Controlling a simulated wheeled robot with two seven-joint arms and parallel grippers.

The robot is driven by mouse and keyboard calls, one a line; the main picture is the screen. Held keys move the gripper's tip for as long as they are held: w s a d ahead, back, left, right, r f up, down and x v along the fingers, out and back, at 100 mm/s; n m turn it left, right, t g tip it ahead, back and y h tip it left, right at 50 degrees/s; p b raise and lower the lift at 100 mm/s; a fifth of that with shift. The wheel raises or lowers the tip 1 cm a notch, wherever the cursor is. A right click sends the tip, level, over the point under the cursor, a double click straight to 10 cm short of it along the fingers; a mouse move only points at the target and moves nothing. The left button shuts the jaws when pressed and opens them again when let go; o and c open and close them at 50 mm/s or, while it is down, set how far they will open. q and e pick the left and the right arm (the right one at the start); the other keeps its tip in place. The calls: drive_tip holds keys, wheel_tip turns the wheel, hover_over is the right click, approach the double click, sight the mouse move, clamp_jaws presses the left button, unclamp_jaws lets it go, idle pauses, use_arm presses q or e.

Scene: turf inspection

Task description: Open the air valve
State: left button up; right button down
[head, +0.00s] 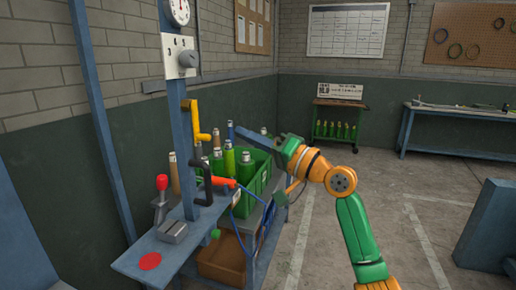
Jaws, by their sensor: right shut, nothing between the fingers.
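A yellow lever-like handle (194,110) is fixed to the upright blue post (182,130). A grey knob (187,58) sits on a white numbered panel (174,57) above it, below a round gauge (180,12). An orange-red handle (222,182) sticks out lower down beside a black part. I cannot tell for sure which of these is the air valve; the yellow handle looks most like it. My right gripper (286,147) is shut and empty, to the right of the post and apart from these handles. Its fingertips are hard to make out. My left gripper is not in view.
A green crate (251,186) of green bottles stands behind the post. A blue bench (158,252) bears a red-knobbed tool (162,184) and a red disc (150,261). A brown box (222,262) sits below. The floor (390,225) on the right is mostly clear.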

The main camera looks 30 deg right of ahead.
drive_tip(key=w+d+f+m+g+h, duration=0.1)
drive_tip(key=w+d+f+g+h, duration=0.15)
drive_tip(key=f, duration=0.85)
drive_tip(key=w+d+f+m+g+h, duration=0.1)
drive_tip(key=w+d+f+m+h, duration=0.15)
drive_tip(key=f, duration=0.75)
drive_tip(key=s+f+n+g+h, duration=0.1)
drive_tip(key=s+f+g, duration=0.2)
drive_tip(key=f, duration=1)
drive_tip(key=s+f+n+g+h, duration=0.15)
drive_tip(key=s+f, duration=0.25)
drive_tip(key=f, duration=1)
drive_tip(key=s+a+f+n+g, duration=0.2)
drive_tip(key=s+a+f+g, duration=0.1)
drive_tip(key=s+f, duration=0.6)
drive_tip(key=s+a+f+n+g, duration=0.2)
drive_tip(key=s+f+g, duration=0.1)
drive_tip(key=s+f, duration=0.6)
drive_tip(key=s+a+f+n+g, duration=0.2)
drive_tip(key=s+a+f+n, duration=0.1)
drive_tip(key=s, duration=0.8)
drive_tip(key=s+a+f+n+g, duration=0.2)
drive_tip(key=s+a+f+n, duration=0.1)
drive_tip(key=s, duration=0.8)
drive_tip(key=shift+s+a+f+b, duration=0.35)
drive_tip(key=shift+a+f, duration=0.5)
drive_tip(key=shift+a, duration=0.3)
